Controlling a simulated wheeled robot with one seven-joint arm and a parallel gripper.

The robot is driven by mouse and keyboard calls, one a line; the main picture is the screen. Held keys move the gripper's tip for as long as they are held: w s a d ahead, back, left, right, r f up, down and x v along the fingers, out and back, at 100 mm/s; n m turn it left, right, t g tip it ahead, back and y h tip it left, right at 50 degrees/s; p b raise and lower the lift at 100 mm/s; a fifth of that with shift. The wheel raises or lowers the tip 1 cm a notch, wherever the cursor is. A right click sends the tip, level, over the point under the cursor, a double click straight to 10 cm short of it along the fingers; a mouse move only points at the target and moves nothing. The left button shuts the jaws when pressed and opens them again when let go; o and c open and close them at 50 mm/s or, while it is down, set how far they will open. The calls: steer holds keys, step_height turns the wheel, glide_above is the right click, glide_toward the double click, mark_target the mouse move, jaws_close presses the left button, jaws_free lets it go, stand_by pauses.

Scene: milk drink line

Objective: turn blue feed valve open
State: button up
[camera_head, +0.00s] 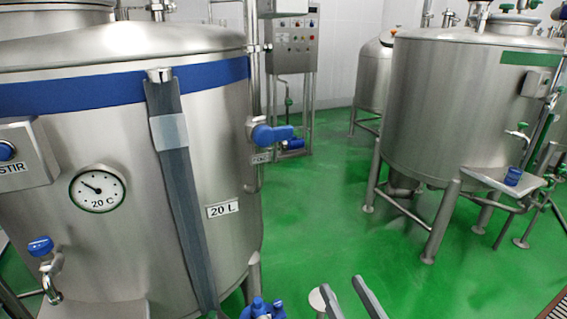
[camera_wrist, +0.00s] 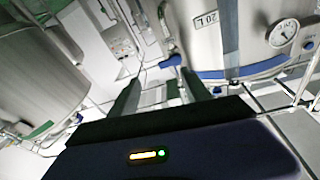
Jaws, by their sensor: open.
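The blue feed valve (camera_head: 272,134) has a blue lever handle lying roughly sideways, on a thin pipe at the right side of the large blue-banded tank (camera_head: 110,95). A small label below it is partly legible. In the wrist view the blue valve (camera_wrist: 172,61) shows just beyond my fingertips, nearer the right finger. My gripper (camera_head: 341,284) is at the bottom of the head view, its two fingers apart and empty, lower in the picture and to the right of the valve. In the wrist view, my gripper (camera_wrist: 162,77) shows both fingers spread. It appears clear of the handle.
A dial gauge (camera_head: 97,188) and a blue-handled tap (camera_head: 41,247) are on the tank's front. A green-banded tank (camera_head: 450,100) stands at right, with a blue cup (camera_head: 513,176) on its shelf. A control panel (camera_head: 292,45) is behind. Green floor (camera_head: 330,220) lies open between the tanks.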

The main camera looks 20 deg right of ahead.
mark_target(285, 135)
steer(key=w+d+r+m+h+p, duration=0.15)
steer(key=w+d+r+m, duration=0.3)
steer(key=w+r, duration=0.7)
steer(key=w+d+r+m+p, duration=0.3)
steer(key=w+r+m, duration=0.45)
steer(key=w, duration=0.75)
steer(key=shift+w+a+f+m+g+y+p, duration=0.3)
steer(key=shift+w+m+y, duration=0.2)
steer(key=shift+w, duration=1.6)
steer(key=shift+w+a+f+m+g+y+p, duration=0.25)
steer(key=shift+w+a+f+m+g+y, duration=0.25)
steer(key=shift+w, duration=1.6)
steer(key=shift+w+a+f+m+g+y+p, duration=0.3)
steer(key=shift+w+y, duration=0.35)
steer(key=shift+w, duration=1.45)
steer(key=shift+d, duration=0.1)
steer(key=shift+c, duration=0.3)
jaws_close()
steer(key=shift+f, duration=0.1)
